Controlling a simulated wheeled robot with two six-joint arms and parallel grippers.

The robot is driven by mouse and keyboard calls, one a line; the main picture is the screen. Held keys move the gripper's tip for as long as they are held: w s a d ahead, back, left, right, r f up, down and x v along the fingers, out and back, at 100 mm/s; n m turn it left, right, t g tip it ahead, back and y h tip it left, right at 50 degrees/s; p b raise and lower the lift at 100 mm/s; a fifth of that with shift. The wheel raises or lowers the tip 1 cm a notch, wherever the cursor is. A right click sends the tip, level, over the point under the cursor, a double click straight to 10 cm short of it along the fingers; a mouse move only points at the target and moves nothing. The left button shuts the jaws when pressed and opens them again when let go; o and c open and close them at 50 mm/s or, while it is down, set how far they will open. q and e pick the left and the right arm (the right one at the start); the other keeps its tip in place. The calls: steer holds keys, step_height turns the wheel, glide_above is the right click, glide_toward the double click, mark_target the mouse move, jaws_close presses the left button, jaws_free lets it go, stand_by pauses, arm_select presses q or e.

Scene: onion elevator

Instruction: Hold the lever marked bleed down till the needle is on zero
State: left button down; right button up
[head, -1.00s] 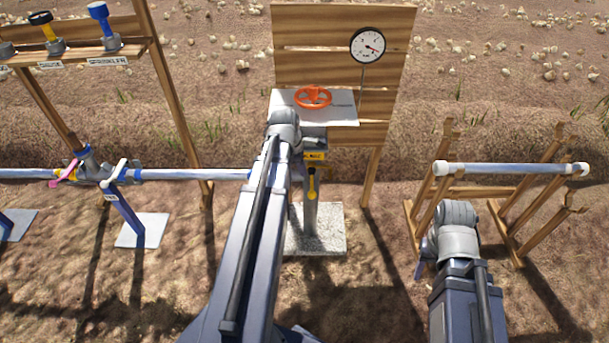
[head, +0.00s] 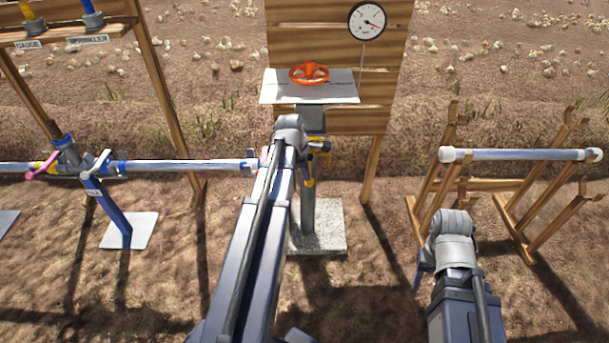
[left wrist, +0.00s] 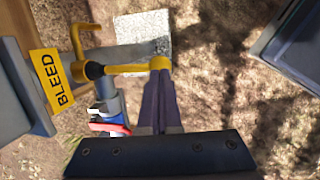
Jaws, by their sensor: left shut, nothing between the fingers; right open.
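The yellow bleed lever (left wrist: 125,68) reaches from a dark pivot to a rounded yellow end in the left wrist view, beside a yellow sign reading BLEED (left wrist: 52,79). In the head view the lever (head: 309,181) is partly hidden by my left arm. My left gripper (left wrist: 159,78) is shut and empty, its fingertips at the lever's rounded end; contact is hard to tell. The round white gauge (head: 367,21) on the wooden board has its needle pointing to the lower right; its numbers are too small to read. My right gripper (head: 421,278) is mostly hidden by its wrist.
A pipe (head: 190,166) with pink and white valve handles runs to the left. A wooden rack (head: 480,187) holding a pipe (head: 520,155) stands at the right.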

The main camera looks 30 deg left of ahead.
mark_target(307, 184)
arm_select(q)
steer(key=shift+f, duration=0.2)
arm_select(e)
steer(key=shift+f, duration=0.2)
arm_select(q)
steer(key=f+b, duration=0.2)
steer(key=f+t+b, duration=0.1)
steer(key=shift+s+d+y+b, duration=0.25)
steer(key=shift+s+y+b, duration=0.05)
steer(key=shift+y+b, duration=0.1)
step_height(307, 184, down, 4)
steer(key=b, duration=0.4)
arm_select(e)
step_height(307, 184, down, 8)
steer(key=shift+d, duration=0.15)
stand_by(0.5)
arm_select(q)
steer(key=shift+w, duration=0.1)
stand_by(1.4)
